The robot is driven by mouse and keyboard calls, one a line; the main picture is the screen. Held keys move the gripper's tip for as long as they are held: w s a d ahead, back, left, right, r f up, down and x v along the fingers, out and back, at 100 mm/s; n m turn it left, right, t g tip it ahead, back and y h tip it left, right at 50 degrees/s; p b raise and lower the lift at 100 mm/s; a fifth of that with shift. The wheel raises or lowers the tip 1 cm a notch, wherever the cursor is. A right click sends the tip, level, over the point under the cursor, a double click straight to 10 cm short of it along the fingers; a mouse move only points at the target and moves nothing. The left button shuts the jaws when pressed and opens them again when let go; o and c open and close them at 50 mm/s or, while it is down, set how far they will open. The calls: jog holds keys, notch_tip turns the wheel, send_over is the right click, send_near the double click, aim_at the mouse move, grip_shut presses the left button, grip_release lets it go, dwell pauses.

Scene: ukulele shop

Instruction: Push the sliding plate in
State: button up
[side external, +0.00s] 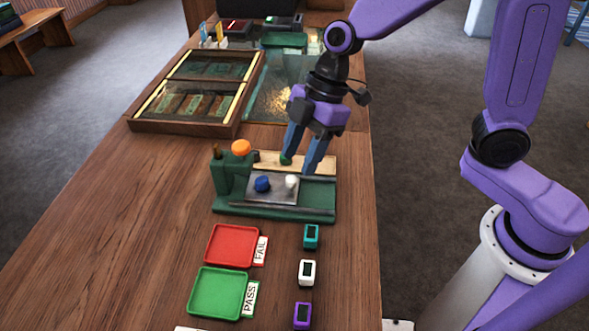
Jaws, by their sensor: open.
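A green fixture (322,192) stands on the wooden table, with a grey sliding plate (274,198) on its rails. The plate has a blue knob (262,184) and a white knob (292,181) on top. A raised green block with an orange knob (241,147) stands at the fixture's left end. My gripper (299,166) is open and points down over the back right of the fixture, near a light wooden strip (262,160). A small green knob (285,159) shows by its left finger. I cannot tell whether the fingers touch anything.
A red FAIL tray (232,246) and a green PASS tray (217,292) lie in front. Several small devices, including a teal one (311,236), stand right of them. A wooden display case (197,90) is behind. The table's left side is clear.

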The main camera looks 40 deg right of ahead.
aim_at(292, 178)
jog(key=shift+x, duration=2.15)
